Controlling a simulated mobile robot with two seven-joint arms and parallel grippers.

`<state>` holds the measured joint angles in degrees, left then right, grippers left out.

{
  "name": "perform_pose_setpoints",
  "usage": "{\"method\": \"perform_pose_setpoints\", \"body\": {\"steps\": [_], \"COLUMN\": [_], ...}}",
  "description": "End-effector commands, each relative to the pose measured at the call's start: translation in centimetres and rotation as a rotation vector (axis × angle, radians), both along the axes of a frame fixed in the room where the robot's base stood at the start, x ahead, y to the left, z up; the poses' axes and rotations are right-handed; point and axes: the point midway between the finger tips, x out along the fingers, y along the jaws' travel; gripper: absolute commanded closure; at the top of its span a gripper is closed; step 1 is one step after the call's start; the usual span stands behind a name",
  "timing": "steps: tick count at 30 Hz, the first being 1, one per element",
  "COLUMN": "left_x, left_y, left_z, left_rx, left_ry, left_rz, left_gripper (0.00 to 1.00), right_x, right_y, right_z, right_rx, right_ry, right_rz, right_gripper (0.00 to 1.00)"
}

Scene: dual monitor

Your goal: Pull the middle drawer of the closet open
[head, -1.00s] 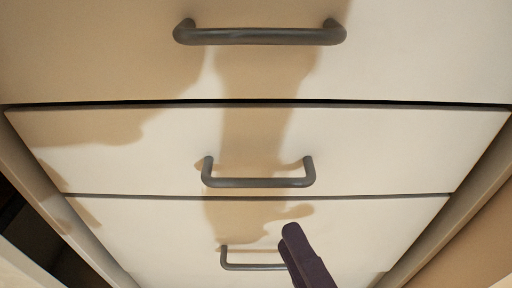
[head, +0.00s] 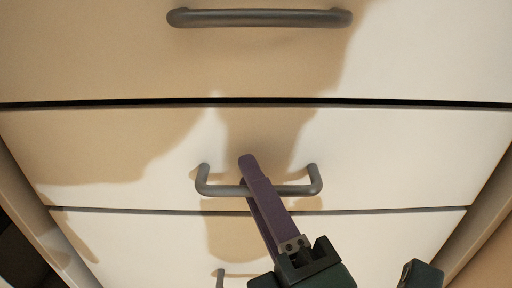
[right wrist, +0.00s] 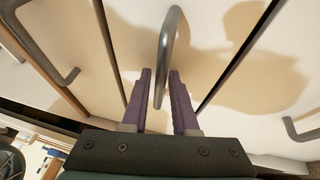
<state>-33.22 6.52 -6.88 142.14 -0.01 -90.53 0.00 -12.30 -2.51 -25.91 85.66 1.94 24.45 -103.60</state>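The middle drawer (head: 110,150) of the closet is white and looks shut, level with its neighbours. Its grey bar handle (head: 225,190) runs across its lower part. My right gripper (head: 250,175), with purple fingers, reaches up from below and overlaps the middle of this handle in the head view. In the right wrist view the handle (right wrist: 170,35) passes between the two spread fingertips (right wrist: 161,75), one on each side. I cannot tell whether either finger touches it. My left gripper is not in view.
The top drawer (head: 430,60) above has a longer grey handle (head: 260,18). The bottom drawer (head: 370,240) lies below, its handle (head: 220,278) partly hidden by my gripper. Closet side panels (head: 20,200) flank the drawers. Shadows fall across the fronts.

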Motion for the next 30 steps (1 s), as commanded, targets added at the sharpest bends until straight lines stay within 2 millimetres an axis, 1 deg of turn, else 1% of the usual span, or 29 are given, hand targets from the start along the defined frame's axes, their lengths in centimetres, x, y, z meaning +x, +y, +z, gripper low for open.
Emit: {"method": "perform_pose_setpoints", "body": {"steps": [3, 10, 30], "left_x": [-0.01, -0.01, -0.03], "left_y": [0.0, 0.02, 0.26], "left_z": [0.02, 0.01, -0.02], "left_rx": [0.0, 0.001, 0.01], "left_ry": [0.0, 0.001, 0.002], "left_rz": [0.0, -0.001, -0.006], "left_gripper": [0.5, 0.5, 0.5], "right_x": [-0.02, -0.04, -0.04], "right_y": [-0.01, -0.03, -0.05], "right_z": [0.02, -0.01, -0.02], "right_rx": [0.0, 0.0, 0.0], "right_ry": [0.0, 0.0, 0.0], "right_rz": [0.0, 0.0, -0.001], "right_gripper": [0.74, 1.0, 1.0]}}
